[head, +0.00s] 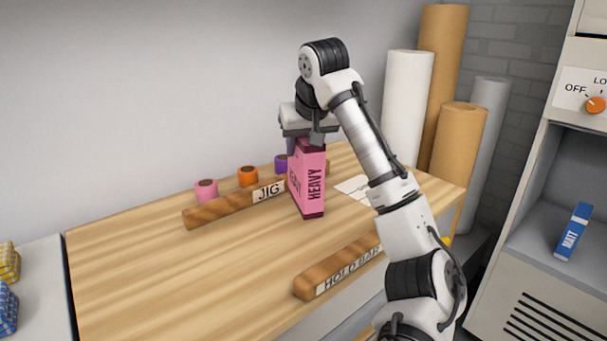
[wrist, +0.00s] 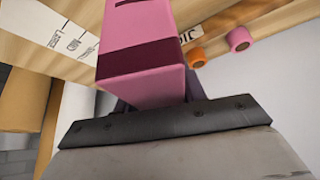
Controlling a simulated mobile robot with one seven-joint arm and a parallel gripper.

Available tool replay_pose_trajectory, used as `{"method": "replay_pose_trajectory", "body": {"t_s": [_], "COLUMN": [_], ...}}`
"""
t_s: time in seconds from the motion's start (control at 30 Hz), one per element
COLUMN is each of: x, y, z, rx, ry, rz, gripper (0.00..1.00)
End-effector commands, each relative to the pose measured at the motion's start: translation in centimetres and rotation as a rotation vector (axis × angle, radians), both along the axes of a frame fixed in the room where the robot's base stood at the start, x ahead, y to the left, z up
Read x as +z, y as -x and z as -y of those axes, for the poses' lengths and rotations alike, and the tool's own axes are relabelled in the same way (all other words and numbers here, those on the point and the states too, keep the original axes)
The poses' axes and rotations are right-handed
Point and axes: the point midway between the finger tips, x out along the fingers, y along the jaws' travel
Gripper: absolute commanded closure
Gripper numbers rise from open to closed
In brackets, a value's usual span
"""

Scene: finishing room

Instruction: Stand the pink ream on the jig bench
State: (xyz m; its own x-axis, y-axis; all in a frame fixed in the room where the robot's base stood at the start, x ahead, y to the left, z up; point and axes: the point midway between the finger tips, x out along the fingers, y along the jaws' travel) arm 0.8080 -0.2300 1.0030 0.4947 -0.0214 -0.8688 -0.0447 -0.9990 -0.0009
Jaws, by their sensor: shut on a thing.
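My gripper (head: 305,142) is shut on the ream's top end from above. In the wrist view the ream (wrist: 140,70) reaches away from the gripper toward the wood. Its lower end looks at or very near the bench top; I cannot tell whether it touches. The fingertips are mostly hidden.
Pink (head: 206,190), orange (head: 248,176) and purple (head: 281,163) rolls stand behind the jig bar. A hold bar (head: 338,266) lies along the front right. A white printed sheet (head: 353,187) lies right of the ream. Tall paper rolls (head: 407,105) stand behind. The bench's left front is clear.

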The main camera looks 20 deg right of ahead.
Motion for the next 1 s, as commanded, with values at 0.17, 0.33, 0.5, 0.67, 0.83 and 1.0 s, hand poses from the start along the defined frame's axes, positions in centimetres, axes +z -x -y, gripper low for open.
{"method": "replay_pose_trajectory", "body": {"t_s": [0.17,0.33,0.5,0.67,0.83,1.0], "x": [-1.4,-2.5,-4.9,-5.8,-5.7,-6.1], "y": [0.0,0.0,0.0,0.0,0.0,0.0], "z": [0.0,0.0,0.1,0.0,0.0,0.0], "rx": [0.0,0.001,0.0,0.001,0.001,0.001], "ry": [0.002,0.001,0.001,0.001,0.001,0.0], "rz": [0.005,0.004,0.004,0.006,0.005,0.002], "gripper": [1.0,1.0,1.0,1.0,1.0,0.51]}}
